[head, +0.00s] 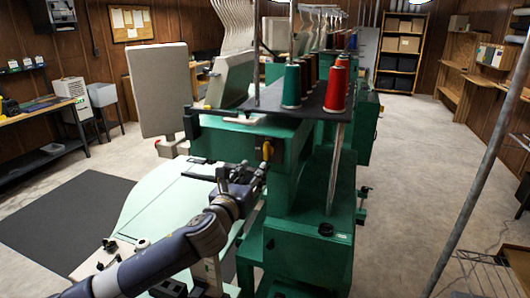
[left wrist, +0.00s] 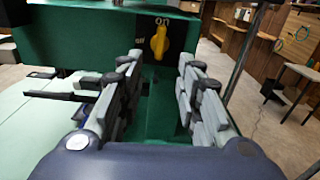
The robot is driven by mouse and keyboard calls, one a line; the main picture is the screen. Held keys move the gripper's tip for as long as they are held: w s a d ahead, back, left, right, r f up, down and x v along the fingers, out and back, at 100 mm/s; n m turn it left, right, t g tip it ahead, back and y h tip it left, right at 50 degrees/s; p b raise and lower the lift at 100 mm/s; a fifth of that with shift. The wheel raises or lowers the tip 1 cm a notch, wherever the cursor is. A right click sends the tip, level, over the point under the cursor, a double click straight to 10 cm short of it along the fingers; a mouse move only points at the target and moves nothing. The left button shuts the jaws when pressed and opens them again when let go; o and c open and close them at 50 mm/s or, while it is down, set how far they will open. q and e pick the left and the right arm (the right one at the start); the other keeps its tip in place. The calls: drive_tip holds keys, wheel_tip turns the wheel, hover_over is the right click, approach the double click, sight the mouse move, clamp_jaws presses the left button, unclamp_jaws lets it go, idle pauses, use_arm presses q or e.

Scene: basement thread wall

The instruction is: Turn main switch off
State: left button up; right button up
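The main switch is a yellow knob (left wrist: 159,42) on a dark plate on the green machine. In the left wrist view it stands roughly upright below the word "on". In the head view the yellow switch (head: 267,150) is on the side of the green machine (head: 310,228), near its upper edge. My left gripper (head: 262,170) is just below and in front of it. In the left wrist view my left gripper (left wrist: 160,68) is open and empty, its fingers to either side below the switch, apart from it. My right gripper is not in view.
Green and red thread cones (head: 336,90) stand on a dark shelf above the switch. A pale work table (head: 150,215) lies under my left arm. A metal pole (head: 485,170) rises at the right. The floor between the machines and the right wall is open.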

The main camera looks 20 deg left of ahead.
sight(265, 152)
use_arm(q)
drive_tip(key=shift+m, duration=0.3)
drive_tip(key=w, duration=0.3)
drive_tip(key=w+p, duration=0.1)
drive_tip(key=w, duration=0.3)
drive_tip(key=w+p, duration=0.1)
drive_tip(key=w, duration=0.3)
drive_tip(key=shift+d+r, duration=0.15)
drive_tip(key=shift+r, duration=0.25)
clamp_jaws()
